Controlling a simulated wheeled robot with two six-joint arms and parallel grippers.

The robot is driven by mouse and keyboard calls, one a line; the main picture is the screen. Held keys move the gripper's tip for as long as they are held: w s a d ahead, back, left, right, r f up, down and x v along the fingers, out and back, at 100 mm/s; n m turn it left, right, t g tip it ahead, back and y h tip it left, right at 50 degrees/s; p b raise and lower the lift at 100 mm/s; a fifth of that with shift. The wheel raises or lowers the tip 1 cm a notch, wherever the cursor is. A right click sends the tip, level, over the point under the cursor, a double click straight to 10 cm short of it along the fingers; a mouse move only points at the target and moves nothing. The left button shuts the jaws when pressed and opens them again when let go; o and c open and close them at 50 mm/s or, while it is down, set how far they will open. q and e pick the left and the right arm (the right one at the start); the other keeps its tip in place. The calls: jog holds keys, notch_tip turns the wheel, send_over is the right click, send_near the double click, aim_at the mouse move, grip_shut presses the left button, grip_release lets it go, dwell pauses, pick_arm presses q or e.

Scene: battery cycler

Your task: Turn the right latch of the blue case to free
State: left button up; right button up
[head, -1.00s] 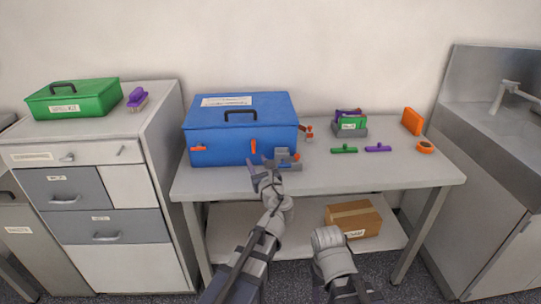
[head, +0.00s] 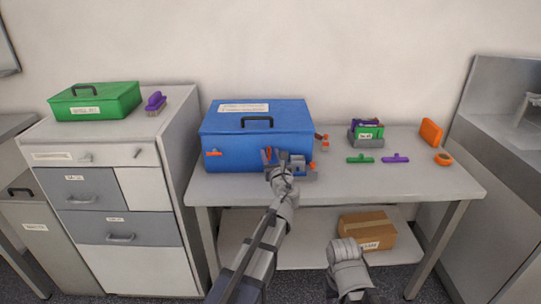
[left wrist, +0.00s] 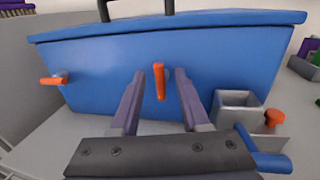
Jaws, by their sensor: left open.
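The blue case (head: 235,148) stands shut on the table, its handle on the lid. Its right latch (left wrist: 160,80) is an orange tab standing upright on the front face. Its left latch (head: 213,153) is an orange tab lying level; it also shows in the left wrist view (left wrist: 52,81). My left gripper (left wrist: 167,74) is open, with one purple finger on each side of the right latch; I see gaps between fingers and tab. In the head view my left gripper (head: 271,156) partly hides that latch. My right gripper is not in view; only part of its arm shows.
A grey fixture (left wrist: 237,110) with a blue bar and an orange knob (left wrist: 274,117) sits close right of the gripper. Green (head: 360,159) and purple (head: 395,158) handled tools lie farther right. A green case (head: 95,102) stands on the left cabinet.

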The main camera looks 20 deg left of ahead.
pick_arm(q)
jog(key=shift+c, duration=0.2)
grip_shut()
jog(key=shift+a, duration=0.1)
